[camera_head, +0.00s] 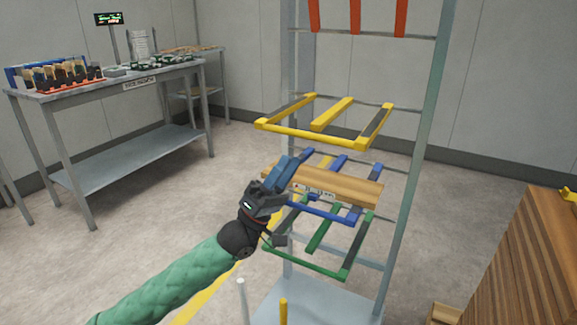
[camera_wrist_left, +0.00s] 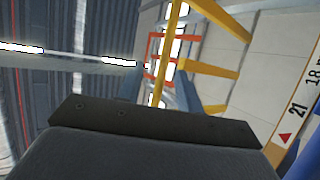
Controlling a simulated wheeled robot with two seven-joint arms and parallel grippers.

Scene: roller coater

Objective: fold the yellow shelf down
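The yellow shelf (camera_head: 310,136) is an open frame on the grey metal rack. It sticks out from the rack, roughly level, like the blue and green shelves below it. It shows from below in the left wrist view (camera_wrist_left: 208,70). My left gripper (camera_head: 280,174) is below the yellow shelf's front bar, apart from it, beside the left end of a wooden board. It points upward. My right gripper is not in view.
The wooden board (camera_head: 335,188) lies on the blue shelf (camera_head: 335,214). The green shelf (camera_head: 318,266) is lower. Red bars (camera_head: 355,15) stand upright at the rack's top. A stack of boards (camera_head: 535,265) is at right, a workbench (camera_head: 130,85) at far left.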

